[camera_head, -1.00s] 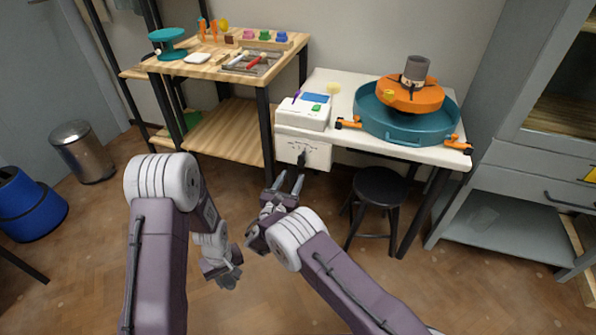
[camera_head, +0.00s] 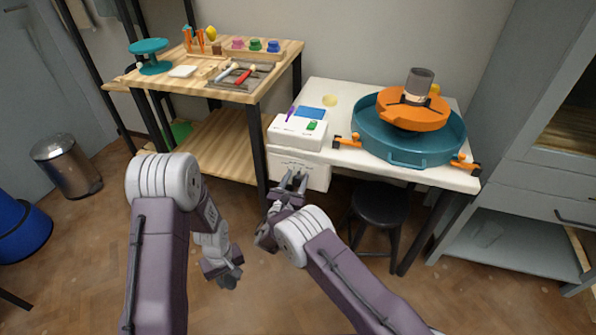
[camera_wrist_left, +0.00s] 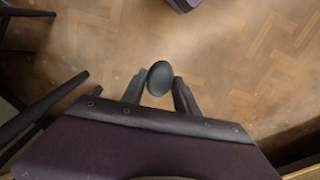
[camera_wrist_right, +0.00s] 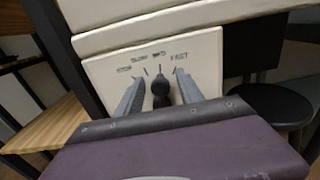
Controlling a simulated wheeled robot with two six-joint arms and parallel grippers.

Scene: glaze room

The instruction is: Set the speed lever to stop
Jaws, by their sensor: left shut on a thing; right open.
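The white control panel (camera_head: 318,176) hangs under the table's front edge, and it also shows in the right wrist view (camera_wrist_right: 205,62). It is marked STOP, SLOW, MID and FAST from left to right. The dark speed lever (camera_wrist_right: 160,87) points out from below these marks, near MID. My right gripper (camera_head: 295,181) is open at the panel, with one finger on each side of the lever knob; I cannot tell if they touch it. My left gripper (camera_head: 229,280) is low over the floor, shut on a dark rounded thing (camera_wrist_left: 160,77).
The white table (camera_head: 345,98) holds a white control box (camera_head: 298,132) and a teal wheel basin (camera_head: 380,143) with an orange top. A black stool (camera_head: 382,205) stands below. A wooden workbench (camera_head: 185,88) with tools is at left. A grey cabinet (camera_head: 540,165) stands at right.

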